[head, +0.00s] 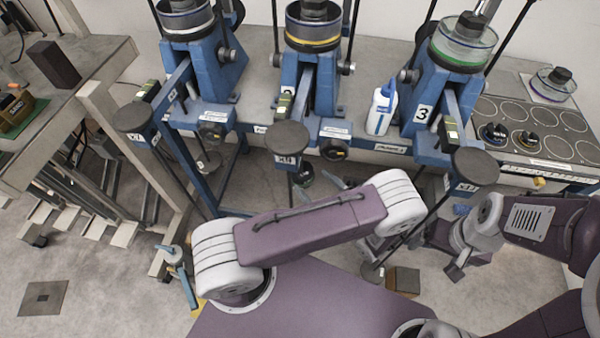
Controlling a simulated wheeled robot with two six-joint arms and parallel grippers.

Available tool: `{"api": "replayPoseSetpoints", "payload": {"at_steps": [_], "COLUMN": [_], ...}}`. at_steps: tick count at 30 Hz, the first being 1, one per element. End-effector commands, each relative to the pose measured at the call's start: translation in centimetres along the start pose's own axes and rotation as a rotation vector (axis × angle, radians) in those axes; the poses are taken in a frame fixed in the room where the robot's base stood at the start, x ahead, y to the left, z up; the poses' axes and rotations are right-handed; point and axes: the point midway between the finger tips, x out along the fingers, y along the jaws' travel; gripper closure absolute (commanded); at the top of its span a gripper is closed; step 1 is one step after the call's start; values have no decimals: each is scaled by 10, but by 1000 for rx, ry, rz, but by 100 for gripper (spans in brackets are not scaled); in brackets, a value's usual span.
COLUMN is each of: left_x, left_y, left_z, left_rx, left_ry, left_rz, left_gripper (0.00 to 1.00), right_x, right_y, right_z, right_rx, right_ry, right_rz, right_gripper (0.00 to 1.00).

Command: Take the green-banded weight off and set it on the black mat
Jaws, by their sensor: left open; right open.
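The green-banded weight (464,40) is a clear-and-metal disc with a green edge and a black knob. It sits on top of the blue lever frame marked 3 (424,113), at the upper right. A dark grey board with pale circles (560,122) lies on the bench right of that frame; I cannot tell whether this is the black mat. My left gripper (336,183) is partly hidden behind my purple arm, below the middle frame, open and apart from the weight. My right gripper (457,262) is low at the right, open, well below the weight.
The middle frame carries a yellow-banded weight (312,38); the left frame carries another weight (186,18). Levers with round dark pads (476,166) jut towards me. A white-and-blue bottle (381,108) stands left of frame 3.

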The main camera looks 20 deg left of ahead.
Motion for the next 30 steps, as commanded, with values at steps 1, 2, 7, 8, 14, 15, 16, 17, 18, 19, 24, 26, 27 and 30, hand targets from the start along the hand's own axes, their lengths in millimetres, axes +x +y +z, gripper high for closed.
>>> {"api": "replayPoseSetpoints", "payload": {"at_steps": [1,2,7,8,14,15,16,17,18,19,24,26,27,30], "left_x": [8,12,34,38,63,66,68,70,72,73,76,76,75,75], "left_y": [1,1,1,1,1,1,1,1,1,1,1,1,1,1], "left_z": [-7,-10,-20,-18,-20,-20,-20,-20,-20,-20,-20,-20,-20,-20], "left_rx": [2,2,1,0,0,0,0,0,0,0,0,0,0,0], "left_ry": [0,0,1,1,1,1,1,1,1,1,1,1,2,2], "left_rz": [5,4,4,6,4,5,3,3,3,3,1,1,1,2], "left_gripper": [16,16,16,16,16,16,16,16,16,16,16,16,16,30], "right_x": [7,9,18,16,18,18,19,19,19,19,19,19,19,19], "right_y": [0,0,0,0,0,0,0,0,0,0,0,0,0,0], "right_z": [1,1,2,2,2,2,2,2,2,2,2,2,2,2], "right_rx": [0,0,0,0,0,0,0,0,0,0,0,0,0,0], "right_ry": [0,0,0,0,0,0,0,0,0,0,0,0,0,0], "right_rz": [0,0,0,0,0,0,0,0,0,0,0,0,0,0], "right_gripper": [18,18,18,18,18,18,18,18,18,18,18,18,18,18]}}
